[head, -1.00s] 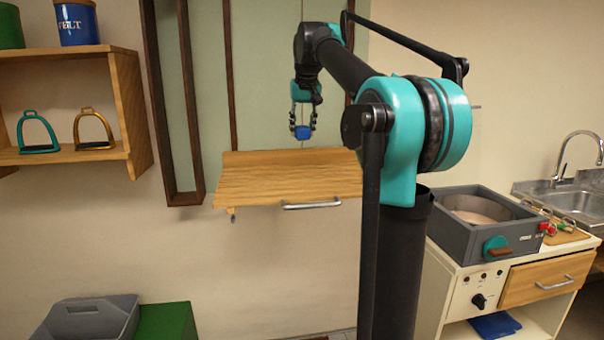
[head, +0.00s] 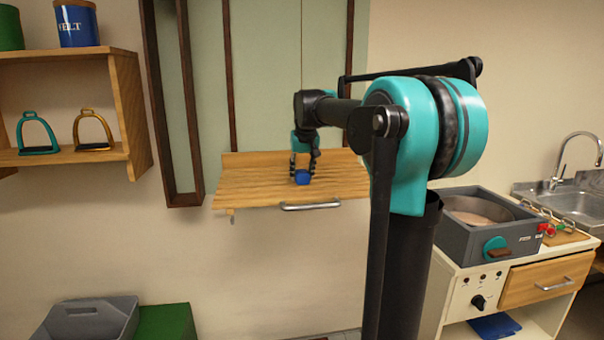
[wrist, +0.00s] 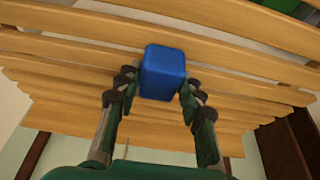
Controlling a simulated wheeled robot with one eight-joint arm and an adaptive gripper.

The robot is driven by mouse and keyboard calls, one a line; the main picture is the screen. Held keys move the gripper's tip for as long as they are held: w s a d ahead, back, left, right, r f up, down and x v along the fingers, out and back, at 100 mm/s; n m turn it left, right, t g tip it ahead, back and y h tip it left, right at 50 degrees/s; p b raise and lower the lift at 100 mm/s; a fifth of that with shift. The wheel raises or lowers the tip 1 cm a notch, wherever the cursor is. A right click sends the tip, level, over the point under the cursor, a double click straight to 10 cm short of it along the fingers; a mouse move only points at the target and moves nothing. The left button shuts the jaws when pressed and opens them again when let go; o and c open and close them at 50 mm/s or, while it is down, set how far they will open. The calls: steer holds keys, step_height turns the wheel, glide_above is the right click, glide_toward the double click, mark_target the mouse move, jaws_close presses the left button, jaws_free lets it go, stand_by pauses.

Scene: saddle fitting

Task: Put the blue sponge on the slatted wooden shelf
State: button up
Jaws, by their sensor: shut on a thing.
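The blue sponge (head: 302,177) is between the fingers of my gripper (head: 304,168), over the front part of the slatted wooden shelf (head: 245,190). In the wrist view the blue sponge (wrist: 163,72) sits between the two fingertips of my gripper (wrist: 160,88), which is shut on it. The shelf's slats (wrist: 70,78) fill the background behind the sponge. I cannot tell whether the sponge touches the slats or hangs just above them.
A silver bar (head: 310,206) runs along the shelf's front edge. A wooden wall cabinet (head: 125,110) with stirrups is at the left. A grey box (head: 90,318) stands low at the left. A grey basin unit (head: 485,225) is at the right. The slats beside the sponge are bare.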

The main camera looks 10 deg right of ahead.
steer(key=o, duration=1)
steer(key=v, duration=1.2)
steer(key=shift+r, duration=0.1)
